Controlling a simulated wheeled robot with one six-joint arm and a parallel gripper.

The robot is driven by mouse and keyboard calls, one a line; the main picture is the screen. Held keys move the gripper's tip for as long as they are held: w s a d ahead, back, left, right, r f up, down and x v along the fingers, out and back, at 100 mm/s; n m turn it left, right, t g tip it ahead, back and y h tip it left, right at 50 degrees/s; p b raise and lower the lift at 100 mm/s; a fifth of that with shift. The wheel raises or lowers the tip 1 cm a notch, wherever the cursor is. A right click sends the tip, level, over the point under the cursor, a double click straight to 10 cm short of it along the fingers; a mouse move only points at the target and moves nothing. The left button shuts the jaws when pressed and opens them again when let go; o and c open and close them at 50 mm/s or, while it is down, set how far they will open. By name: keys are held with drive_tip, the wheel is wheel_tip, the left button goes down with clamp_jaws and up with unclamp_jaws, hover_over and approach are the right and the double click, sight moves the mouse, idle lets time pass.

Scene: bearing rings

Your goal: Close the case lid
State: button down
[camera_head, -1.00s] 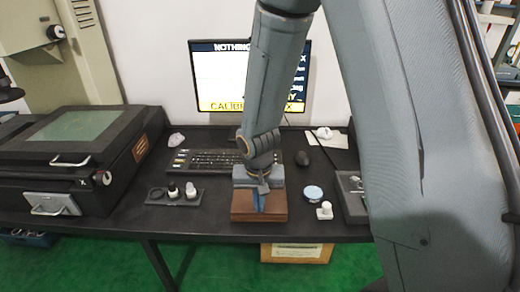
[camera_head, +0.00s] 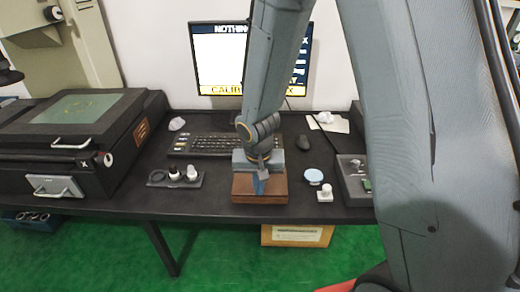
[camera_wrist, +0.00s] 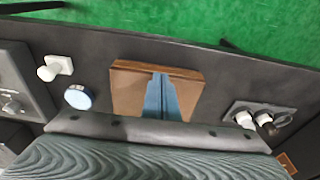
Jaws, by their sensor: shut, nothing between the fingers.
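The brown wooden case (camera_head: 276,198) sits on the dark table near its front edge. Its top looks flat and level, with the lid down as far as I can see; part of it is hidden behind my gripper. It also shows in the wrist view (camera_wrist: 128,88). My gripper (camera_head: 259,186) is shut and empty, its blue fingers pointing down at the case top. In the wrist view my gripper (camera_wrist: 160,76) overlaps the middle of the case. I cannot tell whether the fingertips touch the lid.
A small tray (camera_head: 158,183) with little bottles is left of the case. A round blue-topped tin (camera_head: 314,176), a white knobbed piece (camera_head: 325,194) and a grey box (camera_head: 353,190) are to its right. A keyboard (camera_head: 205,145) and mouse (camera_head: 303,142) lie behind. A large black machine (camera_head: 110,180) stands at left.

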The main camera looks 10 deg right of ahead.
drive_tip(key=s+a+r, duration=0.2)
drive_tip(key=s+r, duration=0.4)
drive_tip(key=s, duration=0.4)
drive_tip(key=s+d+r+n+g, duration=0.1)
drive_tip(key=d+r, duration=0.3)
drive_tip(key=d, duration=0.6)
drive_tip(key=shift+s+r+n, duration=0.2)
drive_tip(key=shift+s+n, duration=0.6)
